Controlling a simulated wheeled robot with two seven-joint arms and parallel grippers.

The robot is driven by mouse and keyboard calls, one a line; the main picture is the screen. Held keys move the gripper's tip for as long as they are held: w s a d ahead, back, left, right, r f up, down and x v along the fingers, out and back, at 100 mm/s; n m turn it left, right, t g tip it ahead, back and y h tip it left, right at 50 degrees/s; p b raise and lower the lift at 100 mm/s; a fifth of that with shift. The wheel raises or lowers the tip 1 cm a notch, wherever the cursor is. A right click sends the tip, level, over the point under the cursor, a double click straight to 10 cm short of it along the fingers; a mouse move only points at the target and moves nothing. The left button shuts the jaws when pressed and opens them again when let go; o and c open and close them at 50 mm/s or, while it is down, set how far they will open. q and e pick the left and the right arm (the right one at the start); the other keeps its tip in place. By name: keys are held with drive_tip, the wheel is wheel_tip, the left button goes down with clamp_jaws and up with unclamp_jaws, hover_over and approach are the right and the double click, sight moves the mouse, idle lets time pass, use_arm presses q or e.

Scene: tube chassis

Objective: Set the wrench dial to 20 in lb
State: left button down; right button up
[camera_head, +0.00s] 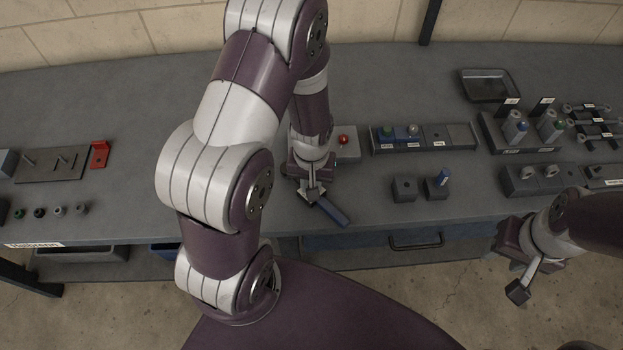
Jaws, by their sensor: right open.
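A tool with a blue handle (331,212), perhaps the wrench, lies at the bench's front edge, pointing down and to the right. Its dial and any scale marks are too small to read. My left gripper (312,192) is at the upper end of this tool, pointing down; I cannot tell whether its fingers are around the tool or only beside it. My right gripper (514,278) is open and empty, in front of the bench's front edge at the right.
A grey box with a red button (343,140) stands behind the tool. Right of it are a row of compartments (437,136), two small blocks (405,188) and a rack with labelled bottles (495,133). A black tray (489,84) lies at the back. A red bracket (99,154) stands left.

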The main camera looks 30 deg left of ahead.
use_arm(q)
drive_tip(key=shift+m+p, duration=0.6)
drive_tip(key=shift+m, duration=1.5)
drive_tip(key=c, duration=1.1)
unclamp_jaws()
wheel_tip(320, 180, up, 13)
drive_tip(key=shift+f, duration=0.1)
